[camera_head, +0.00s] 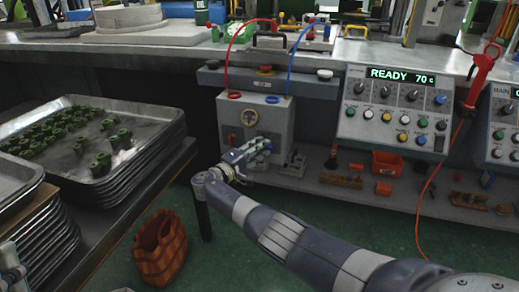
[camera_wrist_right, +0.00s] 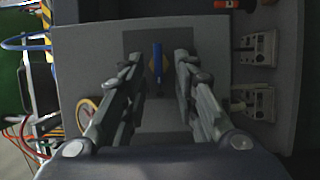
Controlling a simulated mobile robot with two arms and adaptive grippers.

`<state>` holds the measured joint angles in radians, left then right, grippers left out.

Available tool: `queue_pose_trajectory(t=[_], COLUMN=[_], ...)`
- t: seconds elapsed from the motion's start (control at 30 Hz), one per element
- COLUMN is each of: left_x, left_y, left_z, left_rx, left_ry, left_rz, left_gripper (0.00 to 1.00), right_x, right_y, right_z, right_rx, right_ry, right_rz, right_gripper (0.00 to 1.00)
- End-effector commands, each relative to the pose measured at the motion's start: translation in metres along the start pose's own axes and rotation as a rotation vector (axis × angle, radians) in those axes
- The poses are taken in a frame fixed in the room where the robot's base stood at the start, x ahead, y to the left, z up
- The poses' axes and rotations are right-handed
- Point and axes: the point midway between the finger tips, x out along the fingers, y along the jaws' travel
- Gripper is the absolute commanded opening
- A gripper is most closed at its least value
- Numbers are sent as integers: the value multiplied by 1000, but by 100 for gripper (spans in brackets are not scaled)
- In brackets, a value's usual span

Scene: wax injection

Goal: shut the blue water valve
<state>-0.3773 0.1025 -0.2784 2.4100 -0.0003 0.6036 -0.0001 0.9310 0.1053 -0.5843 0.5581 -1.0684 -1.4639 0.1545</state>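The blue valve handle (camera_wrist_right: 157,63) shows in the right wrist view as a narrow upright bar on a dark plate on the grey machine box (camera_wrist_right: 85,60). My right gripper (camera_wrist_right: 157,75) is open, with one finger on each side of the handle and a visible gap to each. In the head view my right gripper (camera_head: 262,147) is at the lower front of the grey box (camera_head: 279,117) and hides the handle. Part of my left gripper (camera_head: 10,265) seems to show at the lower left edge; its fingers are unclear.
A round gauge (camera_head: 249,117) is on the box front, and red (camera_head: 227,62) and blue (camera_head: 291,62) hoses run to its top. A control panel (camera_head: 395,105) reads READY 70 C. Metal trays (camera_head: 150,120) with green parts are left. An orange basket (camera_head: 160,248) stands on the floor.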

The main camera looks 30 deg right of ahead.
Motion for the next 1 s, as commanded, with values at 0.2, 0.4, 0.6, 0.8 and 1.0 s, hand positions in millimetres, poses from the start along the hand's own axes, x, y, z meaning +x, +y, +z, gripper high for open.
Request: queue_pose_trajectory(t=[0.2, 0.4, 0.6, 0.8, 1.0], left_x=[0, 0, 0, 0, 0], left_y=[0, 0, 0, 0, 0], left_z=[1, 0, 0, 0, 0], left_rx=[-1, -1, 0, 0, 0], left_ry=[-2, -2, -2, -1, -1], left_rz=[-1, -1, -1, 0, 0], left_gripper=[40, 40, 40, 40, 40], right_x=[-8, -45, -87, -114, -121], right_y=[0, -1, -1, 0, 0], right_z=[0, -1, -1, -1, 0], right_rx=[1, 2, 1, 0, -1], right_ry=[0, 3, 3, 2, 0], right_rz=[0, -2, -3, -1, 0], right_gripper=[28, 28, 28, 28, 28])
